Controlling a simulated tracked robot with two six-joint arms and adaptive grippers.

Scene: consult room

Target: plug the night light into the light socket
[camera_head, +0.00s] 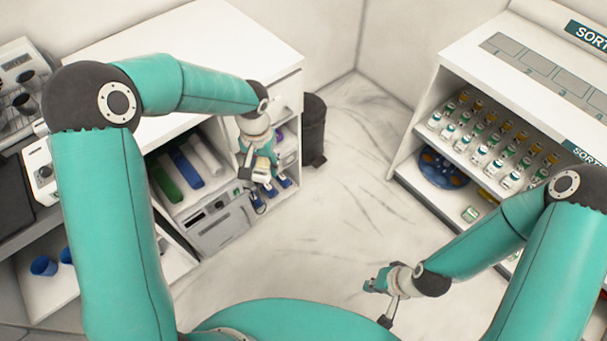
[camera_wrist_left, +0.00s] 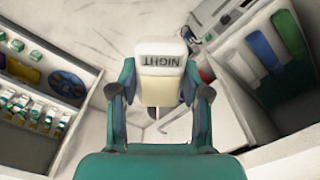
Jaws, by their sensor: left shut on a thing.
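My left gripper (camera_head: 262,176) is shut on the night light, in front of the white cabinet's right side. In the head view the night light (camera_head: 264,172) is small and partly covered by the gripper. I cannot make out the light socket for sure in either view. My right gripper (camera_head: 374,284) is over the floor at lower centre, with no object visible in it; its fingers are too small to read.
A shelf unit (camera_head: 470,62) at right holds several vials. The marbled floor (camera_head: 335,215) between them is clear.

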